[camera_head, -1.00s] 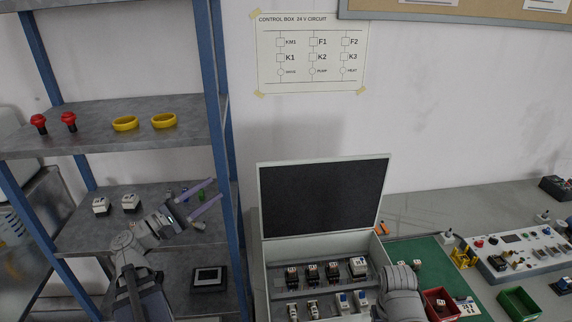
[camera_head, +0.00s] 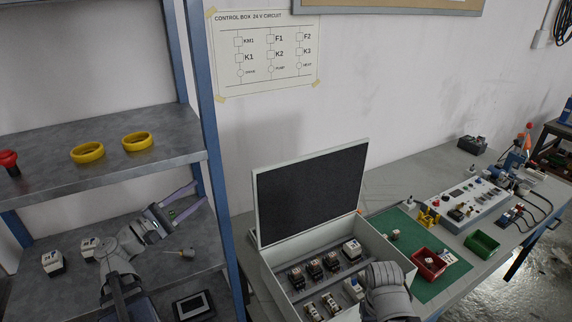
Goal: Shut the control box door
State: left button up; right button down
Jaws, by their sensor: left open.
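The control box (camera_head: 272,279) stands on the bench with its door (camera_head: 310,192) raised upright at the back, dark panel facing me. Relays and small modules sit in rows inside it. My left gripper (camera_head: 188,202) is open and empty over the middle shelf of the rack, left of the box and apart from the door. Part of my right arm covers the box's front right corner. My right gripper's fingers do not show.
A blue-posted shelf rack (camera_head: 203,110) stands between the left gripper and the box. A control panel (camera_head: 466,203) stands farther right.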

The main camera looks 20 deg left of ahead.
aim_at(292, 198)
jog(key=j+z, duration=0.4)
jog(key=k+j+z, duration=0.15)
jog(key=j+z, duration=0.25)
jog(key=j, duration=0.15)
jog(key=k+j+z, duration=0.15)
jog(key=j+z, duration=0.3)
